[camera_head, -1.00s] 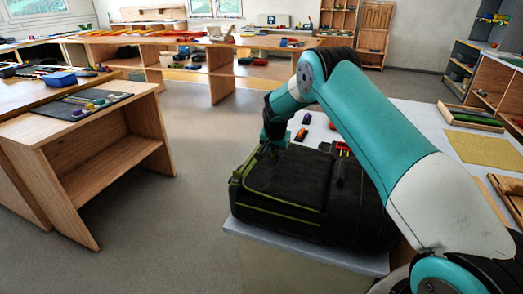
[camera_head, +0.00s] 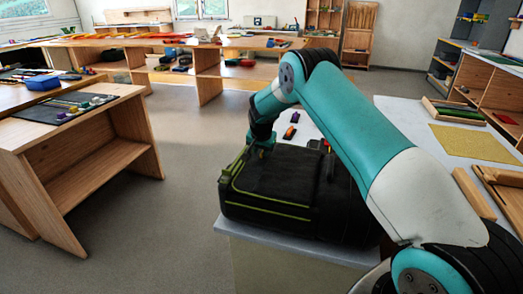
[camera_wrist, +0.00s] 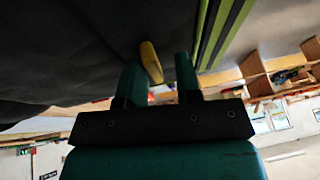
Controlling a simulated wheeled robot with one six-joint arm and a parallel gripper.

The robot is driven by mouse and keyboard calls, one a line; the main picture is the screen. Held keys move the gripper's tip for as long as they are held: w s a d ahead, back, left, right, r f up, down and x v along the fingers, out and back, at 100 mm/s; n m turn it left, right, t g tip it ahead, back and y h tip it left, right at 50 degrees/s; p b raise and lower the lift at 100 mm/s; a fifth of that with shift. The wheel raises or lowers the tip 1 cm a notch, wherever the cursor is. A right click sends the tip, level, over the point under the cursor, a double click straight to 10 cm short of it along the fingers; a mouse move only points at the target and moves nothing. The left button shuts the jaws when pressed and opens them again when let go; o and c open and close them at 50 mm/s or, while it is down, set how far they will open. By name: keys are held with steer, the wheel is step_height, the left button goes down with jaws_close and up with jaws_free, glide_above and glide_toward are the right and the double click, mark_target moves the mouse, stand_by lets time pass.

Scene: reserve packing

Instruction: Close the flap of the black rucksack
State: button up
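The black rucksack (camera_head: 270,185) with green trim lies on a light table in the head view. A dark panel with a green edge covers its top left part; I cannot tell how far the flap is closed. My gripper (camera_head: 262,147) is at the rucksack's far left edge, partly hidden by my arm. In the wrist view my gripper (camera_wrist: 160,72) has its two fingers apart, close under dark fabric (camera_wrist: 60,50). A yellow tab (camera_wrist: 151,62) shows between the fingers, with a gap on its right. Green strips run beside the right finger.
Small colored items, one of them orange (camera_head: 290,132), lie on the table behind the rucksack. A yellow mat (camera_head: 465,143) and wooden trays lie to the right. A wooden desk (camera_head: 80,150) stands left, with clear floor between.

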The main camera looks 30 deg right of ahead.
steer(key=shift+s+d+f, duration=0.2)
steer(key=shift+s+f, duration=0.2)
steer(key=shift+s+r, duration=0.1)
steer(key=shift+r, duration=0.35)
steer(key=w+b+v, duration=0.1)
steer(key=b+v, duration=0.2)
steer(key=v, duration=1.4)
steer(key=shift+a, duration=0.2)
steer(key=shift+s+r, duration=0.1)
steer(key=shift+r, duration=0.05)
